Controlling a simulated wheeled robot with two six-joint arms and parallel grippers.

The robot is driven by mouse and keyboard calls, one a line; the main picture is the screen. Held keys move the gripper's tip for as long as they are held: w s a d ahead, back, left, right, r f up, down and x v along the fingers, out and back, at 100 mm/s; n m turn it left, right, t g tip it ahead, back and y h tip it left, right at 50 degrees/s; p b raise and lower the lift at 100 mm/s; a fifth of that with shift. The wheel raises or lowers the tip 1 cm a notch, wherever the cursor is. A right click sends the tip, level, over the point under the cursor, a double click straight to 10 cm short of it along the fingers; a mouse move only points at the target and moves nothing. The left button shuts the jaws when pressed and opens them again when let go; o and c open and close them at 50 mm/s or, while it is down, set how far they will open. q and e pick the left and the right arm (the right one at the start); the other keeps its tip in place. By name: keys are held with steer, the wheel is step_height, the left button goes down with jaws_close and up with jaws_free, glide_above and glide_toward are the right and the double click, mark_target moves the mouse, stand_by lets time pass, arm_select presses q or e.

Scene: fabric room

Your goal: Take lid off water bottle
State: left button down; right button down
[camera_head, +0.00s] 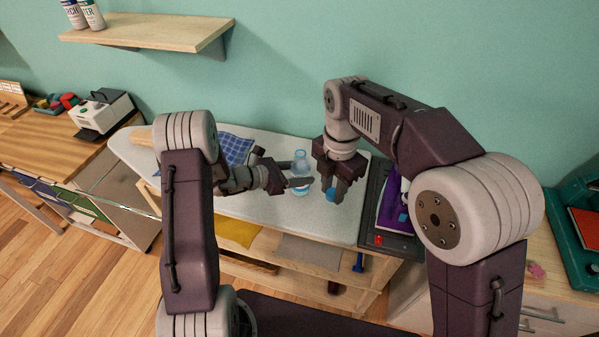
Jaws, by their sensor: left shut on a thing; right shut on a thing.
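A clear, light-blue water bottle (301,166) stands upright on the white ironing-board top, with its neck uncovered. My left gripper (303,183) comes in from the left and is shut on the bottle around its body, partly covering it. My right gripper (331,198) points down just to the right of the bottle. It is shut on a small blue lid (330,194), which is apart from the bottle. The fingers hide part of the lid.
The white board (262,206) has a blue checked cloth (237,147) at the back left. A yellow cloth (238,231) lies on the shelf below. A wall shelf (150,31) is at the upper left.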

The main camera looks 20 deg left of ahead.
arm_select(q)
steer(key=c, duration=0.5)
jaws_free()
steer(key=shift+w+a+f, duration=0.1)
steer(key=shift+a+f, duration=0.05)
steer(key=shift+a, duration=0.05)
steer(key=shift+d+r+p, duration=0.1)
steer(key=shift+r+p, duration=0.3)
steer(key=shift+r, duration=0.05)
steer(key=v, duration=1.2)
steer(key=s+d+f+m+g+y, duration=0.2)
steer(key=s+d+m+g, duration=0.25)
steer(key=s+m, duration=0.2)
steer(key=s+d+f+m+g+y, duration=0.1)
steer(key=s+d+f+m+g, duration=0.2)
steer(key=s+d+m+g, duration=0.25)
steer(key=s+a+m+y, duration=0.1)
steer(key=m+y, duration=0.1)
steer(key=m, duration=0.2)
steer(key=s+a+m+t+y, duration=0.1)
steer(key=s+a+m+y, duration=0.1)
steer(key=m, duration=0.3)
steer(key=s+a+m+t+y, duration=0.1)
steer(key=m+y, duration=0.1)
steer(key=m, duration=0.3)
steer(key=shift+s+a+r+y+b, duration=0.25)
steer(key=shift+s+r+y+b, duration=0.05)
steer(key=shift+s+r, duration=0.1)
